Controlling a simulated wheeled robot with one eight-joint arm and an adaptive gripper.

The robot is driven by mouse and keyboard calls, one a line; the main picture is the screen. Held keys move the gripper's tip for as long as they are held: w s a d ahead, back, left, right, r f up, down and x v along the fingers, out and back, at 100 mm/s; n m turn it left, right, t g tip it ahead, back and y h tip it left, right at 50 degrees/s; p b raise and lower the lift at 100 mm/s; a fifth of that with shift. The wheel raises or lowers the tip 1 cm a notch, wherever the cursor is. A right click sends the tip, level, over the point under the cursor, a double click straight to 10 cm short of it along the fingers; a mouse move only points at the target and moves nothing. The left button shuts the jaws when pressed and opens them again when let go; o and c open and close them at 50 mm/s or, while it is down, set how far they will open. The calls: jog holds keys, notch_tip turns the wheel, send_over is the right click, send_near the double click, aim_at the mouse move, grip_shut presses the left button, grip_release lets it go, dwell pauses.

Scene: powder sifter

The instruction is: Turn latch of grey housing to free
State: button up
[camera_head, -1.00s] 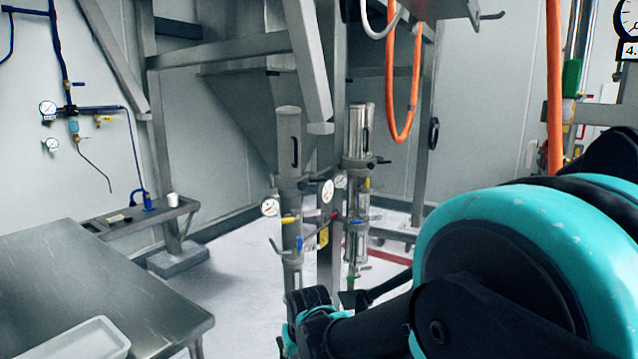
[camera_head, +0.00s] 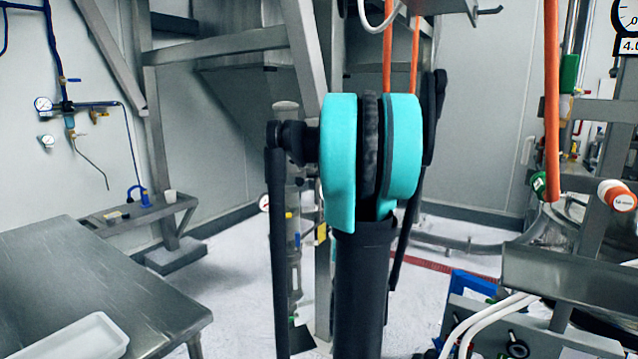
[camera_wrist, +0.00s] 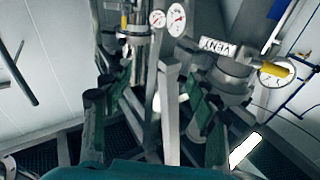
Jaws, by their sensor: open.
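The grey housing (camera_head: 286,111) is an upright cylinder on a stand in the head view. My teal and black arm stands in front of it, so only its top and a narrow strip of its lower column show. Its latch is hidden there. In the wrist view my gripper (camera_wrist: 155,110) is open and empty, with its dark fingers apart at left and right. I cannot make out the latch, or tell which fitting is the grey housing.
Dial gauges (camera_wrist: 177,17) and a yellow-handled valve (camera_wrist: 274,71) lie beyond the fingers. A steel table (camera_head: 85,275) with a white tray (camera_head: 75,342) stands at left. Steel equipment and white hoses (camera_head: 490,318) are at lower right. Some floor is clear between.

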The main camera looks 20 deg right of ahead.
jog(key=w+a+r+n+t+y, duration=0.1)
jog(key=w+r+n+t+y, duration=0.3)
jog(key=w, duration=1.1)
notch_tip(320, 180, up, 5)
jog(key=n+y, duration=0.1)
jog(key=y, duration=0.2)
jog(key=shift+w+a+r, duration=0.2)
jog(key=shift+a, duration=0.15)
jog(key=shift+n, duration=0.3)
jog(key=c, duration=0.9)
